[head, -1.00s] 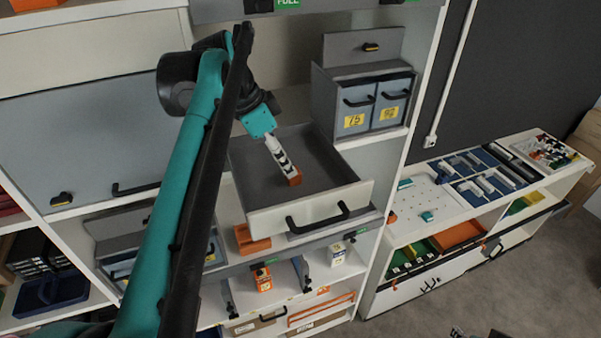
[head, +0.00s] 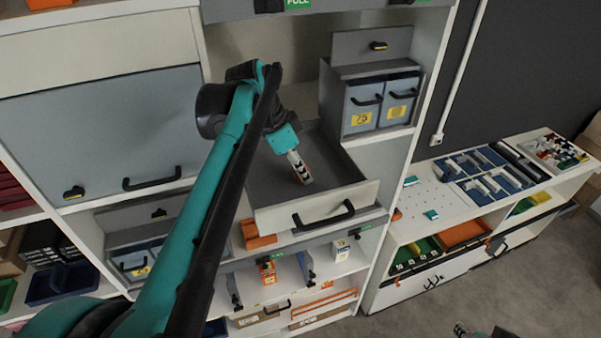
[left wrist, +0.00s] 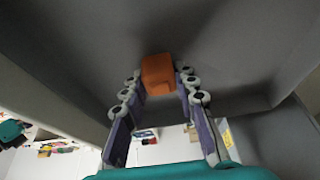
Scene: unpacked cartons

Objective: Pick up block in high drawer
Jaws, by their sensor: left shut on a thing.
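The high drawer (head: 275,217) is pulled open, with a grey inside and a pale front with a black handle. My left gripper (head: 304,178) reaches down into it from the left. In the left wrist view, the orange block (left wrist: 158,74) sits between the two fingertips, and the left gripper (left wrist: 160,84) is shut on it. The block is hidden behind the fingers in the head view. I cannot tell whether it touches the drawer floor. A small part of my right gripper (head: 461,329) shows at the bottom edge; its opening cannot be made out.
A closed grey-blue cabinet door (head: 100,130) is on the left. A low white shelf unit (head: 420,215) with trays stands on the right. Grey floor is clear below it.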

